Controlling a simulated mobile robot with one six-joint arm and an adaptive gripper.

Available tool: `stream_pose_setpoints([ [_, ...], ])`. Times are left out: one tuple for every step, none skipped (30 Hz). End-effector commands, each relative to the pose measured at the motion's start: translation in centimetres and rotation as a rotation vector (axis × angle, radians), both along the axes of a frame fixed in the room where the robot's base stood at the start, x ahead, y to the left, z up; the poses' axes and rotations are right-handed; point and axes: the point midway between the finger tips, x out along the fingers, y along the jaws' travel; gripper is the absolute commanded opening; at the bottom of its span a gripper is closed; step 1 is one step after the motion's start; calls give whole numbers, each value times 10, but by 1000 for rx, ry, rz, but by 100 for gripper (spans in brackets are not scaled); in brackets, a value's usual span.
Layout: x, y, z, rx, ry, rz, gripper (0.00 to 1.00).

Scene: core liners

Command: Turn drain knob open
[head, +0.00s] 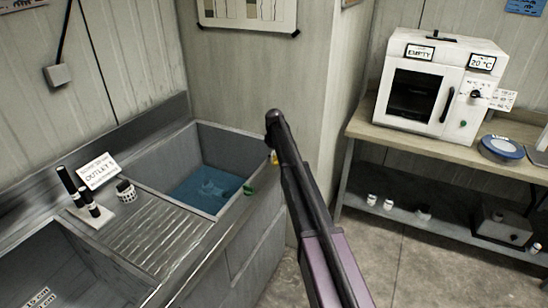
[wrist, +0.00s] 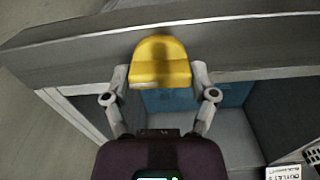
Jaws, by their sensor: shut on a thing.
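A yellow knob (wrist: 160,62) sits at the front rim of the sink in the wrist view. My gripper (wrist: 159,82) has one finger on each side of it and is shut on it. In the head view a small yellow piece (head: 274,157) shows beside my arm, and the gripper itself is mostly hidden behind the arm.
A grooved drainboard (head: 155,236) lies left of the basin, with an outlet sign (head: 98,170), a small checked cup (head: 126,191) and black markers (head: 80,190) behind it. A white oven (head: 440,85) stands on a bench at right. The floor (head: 400,255) between is clear.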

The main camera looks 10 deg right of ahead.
Motion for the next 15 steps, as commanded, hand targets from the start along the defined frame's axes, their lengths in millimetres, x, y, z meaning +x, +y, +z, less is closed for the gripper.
stream_pose_setpoints([
  [0,-1,0,-1,-1,21,26],
  [0,-1,0,-1,-2,31,26],
  [0,-1,0,-1,-2,46,26],
  [0,-1,0,-1,-2,54,26],
  [0,-1,0,-2,-1,61,26],
  [0,-1,0,-2,-1,69,26],
  [0,-1,0,-2,-1,75,26],
  [0,-1,0,-2,-1,78,26],
  [1,-1,0,-2,-1,82,26],
  [1,-1,0,-2,-1,84,27],
  [1,-1,0,-2,-1,85,27],
  [1,-1,0,-2,-1,86,27],
  [1,-1,0,-2,-1,86,27],
  [1,-1,0,-2,-1,86,27],
  [1,-1,0,-2,-1,86,27],
])
